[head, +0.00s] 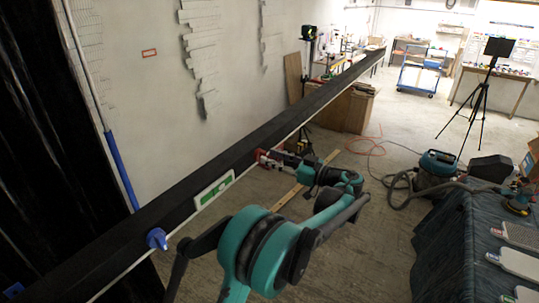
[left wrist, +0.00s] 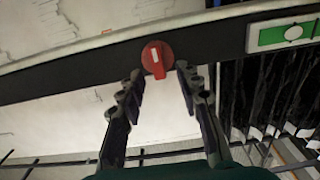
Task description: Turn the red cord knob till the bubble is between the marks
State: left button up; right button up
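The red knob (left wrist: 157,58) with a pale stripe sits on the face of a long dark rail (left wrist: 60,72) in the left wrist view. In the head view, red shows at the rail (head: 264,158) beside my left gripper (head: 279,160). In the left wrist view my left gripper (left wrist: 158,88) is open, its fingertips below the knob on either side, apart from it. My right gripper is not in view.
A blue knob (head: 156,238) is on the rail, nearer than the white-framed level (head: 214,189) in the head view. A cloth-covered table (head: 455,240) stands at the right. A vacuum (head: 438,168) with a hose and a tripod (head: 482,98) stand on the floor.

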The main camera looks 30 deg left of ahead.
pick_arm(q)
jog(key=shift+w+a, duration=0.15)
jog(key=shift+a, duration=0.55)
grip_shut()
jog(key=shift+m, duration=0.3)
jog(key=m+b, duration=0.1)
jog(key=m, duration=0.2)
jog(key=m+b, duration=0.1)
jog(key=m, duration=0.2)
jog(key=m+b, duration=0.2)
jog(key=m, duration=0.1)
jog(key=shift+w+f, duration=0.2)
jog(key=shift+w, duration=0.2)
jog(key=shift+m, duration=0.3)
